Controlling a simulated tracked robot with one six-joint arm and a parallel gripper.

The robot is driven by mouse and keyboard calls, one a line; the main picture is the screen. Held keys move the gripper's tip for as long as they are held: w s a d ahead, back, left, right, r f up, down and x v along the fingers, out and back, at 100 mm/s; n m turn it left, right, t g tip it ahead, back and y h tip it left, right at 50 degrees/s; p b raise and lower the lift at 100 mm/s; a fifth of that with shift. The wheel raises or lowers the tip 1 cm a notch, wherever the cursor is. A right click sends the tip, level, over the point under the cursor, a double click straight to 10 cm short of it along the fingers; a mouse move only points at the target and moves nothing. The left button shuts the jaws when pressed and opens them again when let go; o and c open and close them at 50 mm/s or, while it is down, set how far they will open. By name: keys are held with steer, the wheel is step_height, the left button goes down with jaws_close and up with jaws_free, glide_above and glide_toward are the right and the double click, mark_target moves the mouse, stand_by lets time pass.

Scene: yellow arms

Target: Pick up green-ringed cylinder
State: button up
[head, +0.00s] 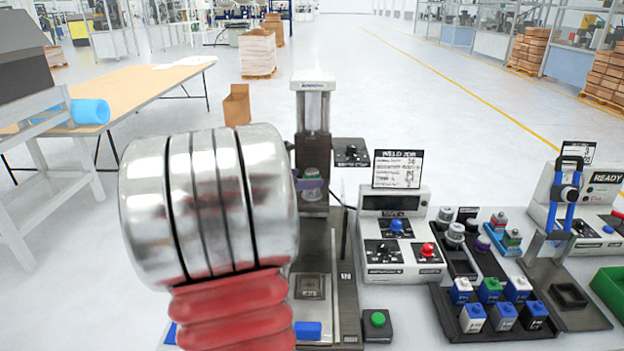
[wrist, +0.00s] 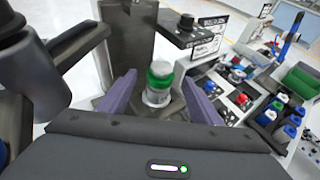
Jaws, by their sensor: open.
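In the head view the cylinder (head: 312,174) shows small below the station's upper column, partly hidden. My gripper (wrist: 158,84) is open, with one purple finger on each side of the cylinder in the wrist view. Whether either finger touches it cannot be told. In the head view part of a purple finger shows beside the cylinder; my silver and red arm hides much of the rest.
The station's dark column (head: 313,115) rises behind the cylinder. A small control box (head: 351,152) sits right of it. A weld control panel (head: 397,246) with buttons stands further right. A black tray (head: 497,318) holds several coloured blocks. A wooden-topped table (head: 140,88) is at left.

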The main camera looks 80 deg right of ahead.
mark_target(308, 173)
steer(key=shift+x, duration=1.35)
steer(key=shift+c, duration=0.5)
steer(key=c, duration=1.1)
steer(key=shift+r, duration=0.2)
step_height(308, 173, up, 10)
steer(key=shift+f, duration=0.1)
